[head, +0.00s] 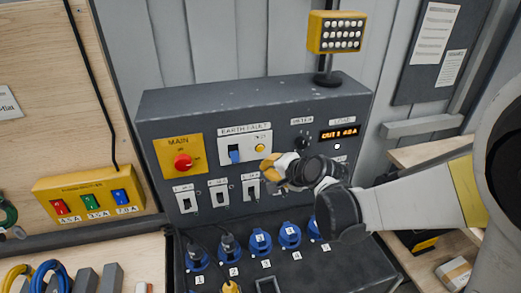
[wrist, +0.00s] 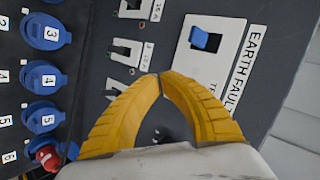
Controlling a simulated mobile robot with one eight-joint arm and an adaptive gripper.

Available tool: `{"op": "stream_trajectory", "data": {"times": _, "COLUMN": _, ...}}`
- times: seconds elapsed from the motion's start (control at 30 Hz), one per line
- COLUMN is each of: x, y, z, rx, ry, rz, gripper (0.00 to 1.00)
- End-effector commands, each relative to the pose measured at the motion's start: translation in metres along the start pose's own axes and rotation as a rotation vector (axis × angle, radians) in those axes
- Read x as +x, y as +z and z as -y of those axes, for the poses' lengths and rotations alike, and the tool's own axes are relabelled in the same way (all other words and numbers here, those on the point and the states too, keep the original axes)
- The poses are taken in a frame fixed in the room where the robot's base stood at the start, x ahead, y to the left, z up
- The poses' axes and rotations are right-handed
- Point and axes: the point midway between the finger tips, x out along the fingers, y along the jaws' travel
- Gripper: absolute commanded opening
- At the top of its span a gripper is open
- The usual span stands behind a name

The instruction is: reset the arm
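My arm reaches in from the right in the head view. My gripper (head: 268,165) is in front of the dark grey electrical panel (head: 330,105), just below the EARTH FAULT plate (head: 232,146). In the wrist view my gripper (wrist: 160,76) shows two yellow fingers with tips together and nothing visible between them. The blue earth-fault switch (head: 235,156) is left of the fingertips in the head view; it also shows in the wrist view (wrist: 205,39). I cannot tell whether the fingers touch the panel.
The panel has a red MAIN knob (head: 183,162), several breaker switches and a lit display (head: 340,133). Several blue sockets (head: 260,241) line the ledge below. A yellow lamp (head: 337,32) stands on top. A yellow fuse box (head: 88,195) is at left, a wooden shelf (head: 430,151) at right.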

Motion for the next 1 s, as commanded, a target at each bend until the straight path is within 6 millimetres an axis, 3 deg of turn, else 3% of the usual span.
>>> {"op": "stream_trajectory", "data": {"times": 0.17, "x": -0.006, "y": 0.001, "z": -0.010, "rx": -0.035, "ry": 0.018, "rz": -0.006, "gripper": 0.00}}
{"op": "stream_trajectory", "data": {"times": 0.27, "x": -0.021, "y": 0.004, "z": -0.033, "rx": -0.116, "ry": 0.061, "rz": -0.015, "gripper": 0.00}}
{"op": "stream_trajectory", "data": {"times": 0.47, "x": -0.072, "y": 0.020, "z": -0.113, "rx": -0.377, "ry": 0.214, "rz": -0.030, "gripper": 0.00}}
{"op": "stream_trajectory", "data": {"times": 0.6, "x": -0.109, "y": 0.037, "z": -0.179, "rx": -0.559, "ry": 0.336, "rz": -0.022, "gripper": 0.00}}
{"op": "stream_trajectory", "data": {"times": 0.8, "x": -0.147, "y": 0.063, "z": -0.261, "rx": -0.759, "ry": 0.483, "rz": 0.010, "gripper": 0.00}}
{"op": "stream_trajectory", "data": {"times": 0.9, "x": -0.159, "y": 0.070, "z": -0.284, "rx": -0.816, "ry": 0.528, "rz": 0.023, "gripper": 0.00}}
{"op": "stream_trajectory", "data": {"times": 1.0, "x": -0.165, "y": 0.074, "z": -0.295, "rx": -0.845, "ry": 0.552, "rz": 0.032, "gripper": 0.00}}
